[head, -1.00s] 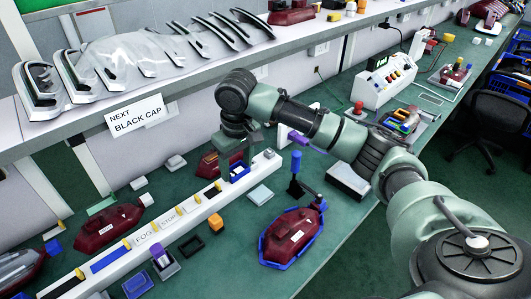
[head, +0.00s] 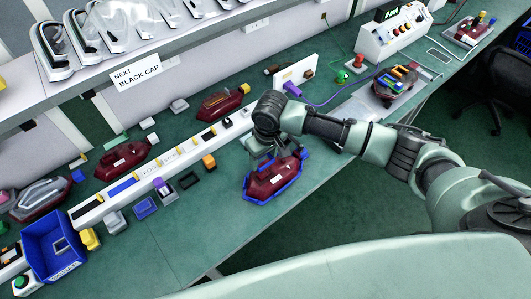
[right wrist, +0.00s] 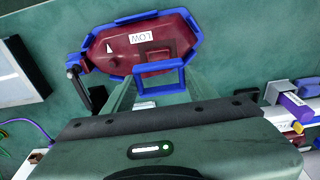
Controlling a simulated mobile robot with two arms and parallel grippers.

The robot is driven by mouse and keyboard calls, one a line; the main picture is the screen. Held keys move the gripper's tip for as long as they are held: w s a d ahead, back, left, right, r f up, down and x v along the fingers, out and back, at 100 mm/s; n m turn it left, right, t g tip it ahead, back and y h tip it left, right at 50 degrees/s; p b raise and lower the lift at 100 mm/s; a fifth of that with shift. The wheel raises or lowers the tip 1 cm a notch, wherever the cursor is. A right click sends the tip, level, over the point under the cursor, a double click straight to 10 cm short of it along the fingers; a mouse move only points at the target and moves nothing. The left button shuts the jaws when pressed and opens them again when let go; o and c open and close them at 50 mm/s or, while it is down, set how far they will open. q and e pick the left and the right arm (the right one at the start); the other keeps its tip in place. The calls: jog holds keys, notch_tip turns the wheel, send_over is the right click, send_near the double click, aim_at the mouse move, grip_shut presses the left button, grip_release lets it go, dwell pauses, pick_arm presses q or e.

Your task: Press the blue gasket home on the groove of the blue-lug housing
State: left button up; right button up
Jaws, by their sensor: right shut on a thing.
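A dark red housing (head: 272,178) sits in a blue outlined holder on the bench; in the right wrist view the housing (right wrist: 120,48) carries a "LOW" label. A dark square outline (right wrist: 178,50) shows on its top, perhaps the groove. My right gripper (head: 268,153) is over the housing. It is shut on the blue gasket (right wrist: 158,78), a square ring that overlaps the housing's near edge in the wrist view. I cannot tell the gap below it. In the head view my gripper hides the gasket. My left gripper is out of view.
A white rail (head: 165,167) with several parts runs behind the housing. Other red housings (head: 222,103) lie beyond it. A blue bin (head: 52,247) stands at the left. A dark clamp-like handle (right wrist: 97,97) is beside the housing. The bench front is clear.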

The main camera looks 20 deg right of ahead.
aim_at(264, 174)
jog(key=shift+d+f+b, duration=0.1)
jog(key=shift+f+b, duration=0.8)
jog(key=shift+f, duration=1.95)
jog(key=shift+p, duration=0.5)
jog(key=shift+p, duration=0.35)
jog(key=shift+f+b, duration=0.65)
jog(key=shift+f, duration=0.5)
